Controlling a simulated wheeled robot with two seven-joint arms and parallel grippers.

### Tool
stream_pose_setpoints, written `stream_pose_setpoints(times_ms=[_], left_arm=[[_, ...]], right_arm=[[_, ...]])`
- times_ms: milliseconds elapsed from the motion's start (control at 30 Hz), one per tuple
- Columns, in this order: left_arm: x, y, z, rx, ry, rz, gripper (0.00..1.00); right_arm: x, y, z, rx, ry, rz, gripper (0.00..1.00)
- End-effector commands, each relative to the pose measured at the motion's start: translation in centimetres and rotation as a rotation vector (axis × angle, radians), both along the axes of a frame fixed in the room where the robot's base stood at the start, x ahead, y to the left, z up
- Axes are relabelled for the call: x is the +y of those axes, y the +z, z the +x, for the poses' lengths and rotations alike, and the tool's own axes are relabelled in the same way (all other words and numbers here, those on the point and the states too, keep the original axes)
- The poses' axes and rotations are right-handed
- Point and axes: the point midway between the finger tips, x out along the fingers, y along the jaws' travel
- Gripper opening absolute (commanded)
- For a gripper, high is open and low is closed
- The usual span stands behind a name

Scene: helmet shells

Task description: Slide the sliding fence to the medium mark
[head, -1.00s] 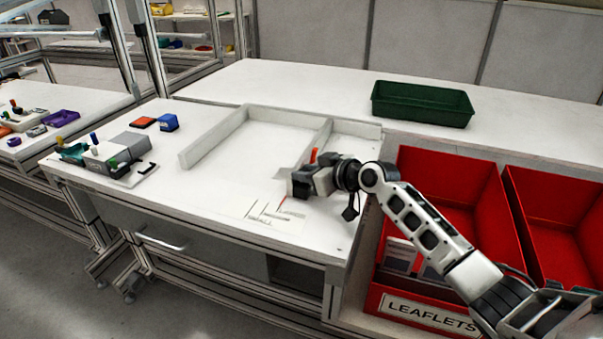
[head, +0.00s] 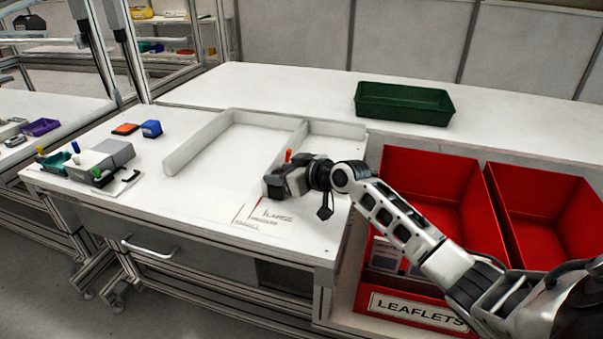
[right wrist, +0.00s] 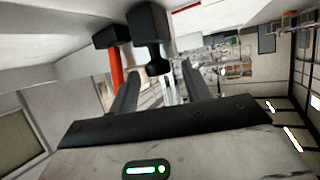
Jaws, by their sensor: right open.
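The sliding fence (head: 298,138) is a low white wall inside the white frame on the table, with a red upright handle (head: 288,155) near its front end. My right gripper (head: 272,187) is open, close in front of the handle in the head view. In the right wrist view a red post (right wrist: 116,68) shows close by the dark fingers (right wrist: 130,34); contact cannot be told. The printed size marks (head: 252,213) lie just in front of the gripper. A small red tip (head: 260,200) shows near them; which mark it meets is unclear. My left gripper is out of view.
The frame's fixed left wall (head: 198,142) stands left of the fence. A grey device (head: 105,158) and orange and blue blocks (head: 151,128) are at the left. A green tray (head: 404,103) stands behind. Red leaflet bins (head: 430,190) are at the right.

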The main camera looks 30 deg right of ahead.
Motion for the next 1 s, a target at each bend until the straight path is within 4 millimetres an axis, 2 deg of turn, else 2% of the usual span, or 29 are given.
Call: stream_pose_setpoints(times_ms=[167, 400, 600, 800, 1000], left_arm=[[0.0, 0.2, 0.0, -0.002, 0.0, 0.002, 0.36], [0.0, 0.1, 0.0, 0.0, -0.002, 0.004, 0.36], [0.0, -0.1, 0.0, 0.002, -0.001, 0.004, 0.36], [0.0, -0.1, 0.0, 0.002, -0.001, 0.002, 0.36], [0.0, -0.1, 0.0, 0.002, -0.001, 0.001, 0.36]], right_arm=[[-1.1, 1.1, -2.9, 0.001, 0.0, -0.006, 0.48], [-2.7, 3.3, -8.2, 0.005, 0.001, -0.008, 0.48], [-3.7, 4.8, -11.6, 0.005, 0.003, -0.005, 0.48], [-4.3, 5.6, -13.2, 0.002, 0.0, -0.001, 0.48], [-4.4, 5.8, -13.5, 0.001, 0.0, 0.0, 0.48]])
